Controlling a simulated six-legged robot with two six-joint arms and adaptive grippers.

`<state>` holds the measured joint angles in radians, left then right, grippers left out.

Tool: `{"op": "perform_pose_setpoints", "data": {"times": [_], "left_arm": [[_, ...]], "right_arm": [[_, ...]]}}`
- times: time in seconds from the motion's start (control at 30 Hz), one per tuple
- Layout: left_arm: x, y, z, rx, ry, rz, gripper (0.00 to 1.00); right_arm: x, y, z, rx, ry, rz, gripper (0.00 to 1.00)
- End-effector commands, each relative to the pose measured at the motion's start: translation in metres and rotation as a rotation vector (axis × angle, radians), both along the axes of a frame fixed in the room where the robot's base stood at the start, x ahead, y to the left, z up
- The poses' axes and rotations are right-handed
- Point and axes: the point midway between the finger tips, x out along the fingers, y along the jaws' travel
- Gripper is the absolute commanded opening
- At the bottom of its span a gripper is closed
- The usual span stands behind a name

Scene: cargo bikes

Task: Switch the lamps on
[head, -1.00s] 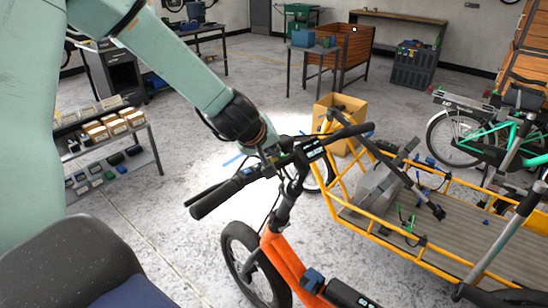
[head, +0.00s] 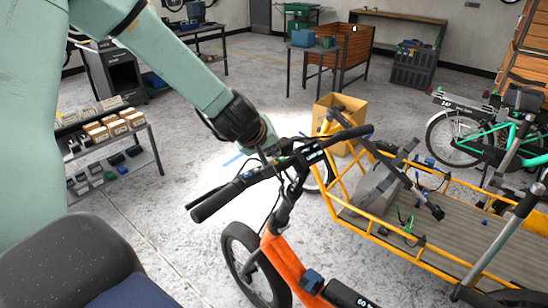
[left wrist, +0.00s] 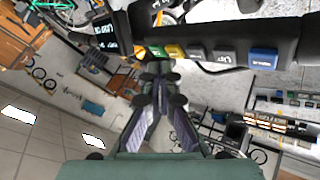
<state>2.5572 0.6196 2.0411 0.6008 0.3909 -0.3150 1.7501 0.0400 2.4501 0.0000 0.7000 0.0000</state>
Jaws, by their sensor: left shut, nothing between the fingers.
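The orange cargo bike (head: 283,262) stands at the lower middle of the head view, its black handlebar (head: 226,190) running across it. In the left wrist view a row of coloured buttons sits on the handlebar (left wrist: 225,25): a green button (left wrist: 157,50), a yellow button (left wrist: 174,51), grey ones (left wrist: 225,57) and a blue button (left wrist: 263,58). Their labels are too small to read surely. My left gripper (head: 268,156) is shut and empty at the handlebar; its fingertips (left wrist: 160,80) point toward the green and yellow buttons. Contact cannot be told. My right gripper is out of view.
A small display (left wrist: 104,36) sits beside the buttons. A yellow-framed cargo bed (head: 455,268) lies to the right, with a cardboard box (head: 326,108) behind it. A shelf with bins (head: 112,160) stands at left. A bright patch (head: 240,145) lights the floor beyond the handlebar.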

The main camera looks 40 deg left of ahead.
Motion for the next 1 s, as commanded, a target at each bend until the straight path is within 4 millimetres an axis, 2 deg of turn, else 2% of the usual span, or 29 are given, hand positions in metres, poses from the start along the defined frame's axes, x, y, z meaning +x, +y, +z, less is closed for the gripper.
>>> {"op": "perform_pose_setpoints", "data": {"times": [0.27, 0.63, 1.0], "left_arm": [[0.000, 0.000, 0.002, -0.001, 0.000, 0.001, 0.00], [0.001, 0.000, 0.033, 0.000, 0.001, 0.001, 0.00], [0.003, -0.001, 0.060, -0.001, 0.001, 0.000, 0.00]], "right_arm": [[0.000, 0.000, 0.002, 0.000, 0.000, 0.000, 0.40], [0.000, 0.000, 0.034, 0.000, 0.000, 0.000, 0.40], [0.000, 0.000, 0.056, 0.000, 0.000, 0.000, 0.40]]}}
